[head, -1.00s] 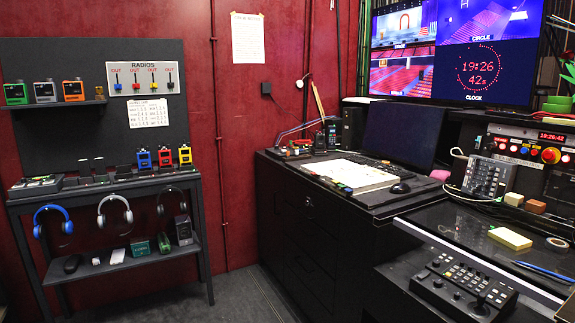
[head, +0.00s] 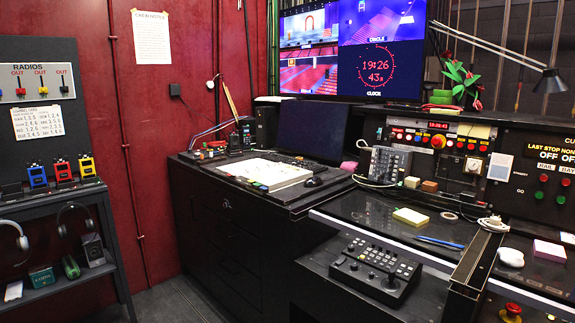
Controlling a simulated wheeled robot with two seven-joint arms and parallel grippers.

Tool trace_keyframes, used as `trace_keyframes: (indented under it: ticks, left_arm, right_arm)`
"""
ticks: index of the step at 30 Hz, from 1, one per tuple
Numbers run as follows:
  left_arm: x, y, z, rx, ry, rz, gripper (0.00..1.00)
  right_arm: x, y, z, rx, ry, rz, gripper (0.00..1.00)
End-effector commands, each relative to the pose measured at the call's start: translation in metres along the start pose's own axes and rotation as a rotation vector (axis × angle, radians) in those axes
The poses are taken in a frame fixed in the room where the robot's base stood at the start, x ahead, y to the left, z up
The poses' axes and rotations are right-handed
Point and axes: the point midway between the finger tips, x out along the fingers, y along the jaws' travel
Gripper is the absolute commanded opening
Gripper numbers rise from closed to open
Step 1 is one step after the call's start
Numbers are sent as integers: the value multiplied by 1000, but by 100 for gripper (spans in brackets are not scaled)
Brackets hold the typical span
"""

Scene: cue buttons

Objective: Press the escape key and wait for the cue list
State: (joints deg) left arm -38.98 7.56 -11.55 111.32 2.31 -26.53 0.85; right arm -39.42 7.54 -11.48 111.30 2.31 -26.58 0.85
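A dark keyboard (head: 300,162) lies on the black desk in front of a dark monitor (head: 314,130). The keyboard is small and dim here, and I cannot make out the escape key. The monitor face looks blank, with no cue list showing on it. Neither of my grippers is in view.
An open book (head: 262,171) and a mouse (head: 313,182) lie before the keyboard. A black control panel (head: 360,268) stands on the lower counter. A wall screen (head: 350,50) shows camera pictures and a clock. The radio shelf (head: 45,202) is at left; floor (head: 175,300) lies between.

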Motion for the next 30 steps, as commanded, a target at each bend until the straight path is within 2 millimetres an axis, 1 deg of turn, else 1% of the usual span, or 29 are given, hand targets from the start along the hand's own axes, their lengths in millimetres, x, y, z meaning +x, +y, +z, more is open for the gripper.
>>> trace_keyframes:
  ticks: [1, 3, 6, 30]
  left_arm:
    - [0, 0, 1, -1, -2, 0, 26]
    - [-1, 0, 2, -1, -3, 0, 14]
    - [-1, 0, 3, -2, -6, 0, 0]
    - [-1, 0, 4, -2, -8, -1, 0]
  right_arm:
    - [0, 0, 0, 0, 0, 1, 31]
    - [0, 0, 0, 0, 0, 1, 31]
    - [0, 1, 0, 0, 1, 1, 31]
    - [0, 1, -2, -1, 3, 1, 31]
